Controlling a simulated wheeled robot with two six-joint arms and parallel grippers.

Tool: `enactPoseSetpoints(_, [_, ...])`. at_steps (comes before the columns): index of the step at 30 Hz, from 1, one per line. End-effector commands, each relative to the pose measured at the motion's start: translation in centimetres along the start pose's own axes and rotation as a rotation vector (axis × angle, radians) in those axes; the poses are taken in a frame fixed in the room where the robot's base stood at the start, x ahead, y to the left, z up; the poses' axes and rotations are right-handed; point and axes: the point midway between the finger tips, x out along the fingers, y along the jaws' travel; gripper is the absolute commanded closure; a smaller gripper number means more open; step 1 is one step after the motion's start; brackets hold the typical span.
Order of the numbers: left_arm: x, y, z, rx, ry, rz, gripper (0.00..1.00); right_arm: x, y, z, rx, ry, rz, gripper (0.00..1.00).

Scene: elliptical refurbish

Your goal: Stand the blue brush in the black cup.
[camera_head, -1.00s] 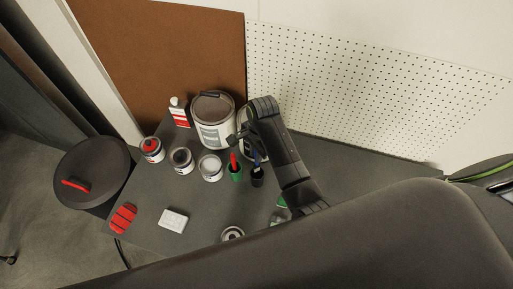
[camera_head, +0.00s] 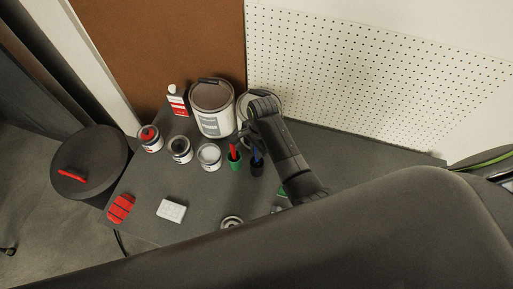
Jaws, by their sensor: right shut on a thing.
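The blue brush (camera_head: 256,156) is upright at the black cup (camera_head: 257,169), with its lower end inside or right over the cup's mouth; I cannot tell how deep. The cup stands on the grey table. My right gripper (camera_head: 250,143) is just above the cup, shut on the upper part of the brush; its fingers are small and dark here. My left gripper is not in view.
A green cup (camera_head: 235,163) with a red-handled tool stands close left of the black cup. Paint cans (camera_head: 209,156) and a large bucket (camera_head: 212,120) stand behind and left. A white block (camera_head: 171,211) and a red pad (camera_head: 121,208) lie in front.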

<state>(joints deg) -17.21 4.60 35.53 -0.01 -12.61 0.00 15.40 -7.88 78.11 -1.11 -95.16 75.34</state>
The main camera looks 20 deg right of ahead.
Motion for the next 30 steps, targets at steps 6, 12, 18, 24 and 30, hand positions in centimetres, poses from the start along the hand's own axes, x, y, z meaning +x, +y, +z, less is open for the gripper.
enactPoseSetpoints(6, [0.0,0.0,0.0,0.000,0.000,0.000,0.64,0.0,0.0,0.0,0.000,0.000,0.000,1.00])
enactPoseSetpoints(12, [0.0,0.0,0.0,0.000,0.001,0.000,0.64,0.0,0.0,0.0,0.000,0.000,0.000,0.59])
enactPoseSetpoints(18, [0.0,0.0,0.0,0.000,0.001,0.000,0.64,0.0,0.0,0.0,0.000,0.000,0.000,0.59])
enactPoseSetpoints(24, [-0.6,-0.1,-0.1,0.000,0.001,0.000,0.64,-0.7,-0.1,0.0,-0.001,0.000,0.000,0.59])
enactPoseSetpoints(30, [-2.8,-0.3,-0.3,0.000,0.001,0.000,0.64,-3.2,-0.5,0.1,-0.007,0.001,0.000,0.59])
